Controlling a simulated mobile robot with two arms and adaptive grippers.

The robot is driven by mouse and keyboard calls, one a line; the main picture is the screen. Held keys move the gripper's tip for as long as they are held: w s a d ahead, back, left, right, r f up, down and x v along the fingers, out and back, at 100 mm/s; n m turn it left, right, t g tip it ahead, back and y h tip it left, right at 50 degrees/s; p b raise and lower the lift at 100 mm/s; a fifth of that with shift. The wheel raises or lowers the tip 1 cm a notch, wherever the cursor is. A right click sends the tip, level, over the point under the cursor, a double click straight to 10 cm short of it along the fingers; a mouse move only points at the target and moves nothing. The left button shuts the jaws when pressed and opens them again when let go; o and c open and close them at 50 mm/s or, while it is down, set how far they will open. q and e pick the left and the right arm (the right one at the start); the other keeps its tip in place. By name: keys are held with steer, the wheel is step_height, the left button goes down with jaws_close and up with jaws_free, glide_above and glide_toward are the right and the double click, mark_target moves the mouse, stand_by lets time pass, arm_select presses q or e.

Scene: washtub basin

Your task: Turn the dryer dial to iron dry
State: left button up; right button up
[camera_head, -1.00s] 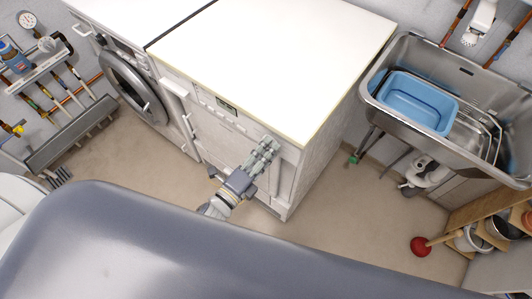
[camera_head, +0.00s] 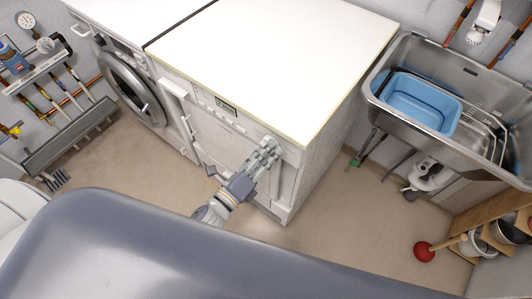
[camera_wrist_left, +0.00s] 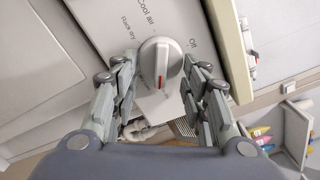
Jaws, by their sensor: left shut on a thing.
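The dryer (camera_head: 232,140) is the white machine right of the washer in the head view, with a small dark display (camera_head: 227,106) on its front panel. My left gripper (camera_head: 270,146) is at the panel's right end, its fingers covering the dial there. Labels "Cool air", "Rack dry" and "Off" show around the dial; an iron dry label is not visible. My right gripper is not in view.
A washer (camera_head: 135,85) stands left of the dryer. A steel sink (camera_head: 440,60) holding a blue basin (camera_head: 422,100) is on the right. A red plunger (camera_head: 424,252) lies on the floor near wooden shelves. The white dryer top (camera_head: 270,60) is clear.

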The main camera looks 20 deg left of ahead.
arm_select(q)
steer(key=shift+f, duration=0.1)
steer(key=o, duration=1)
steer(key=v, duration=1.2)
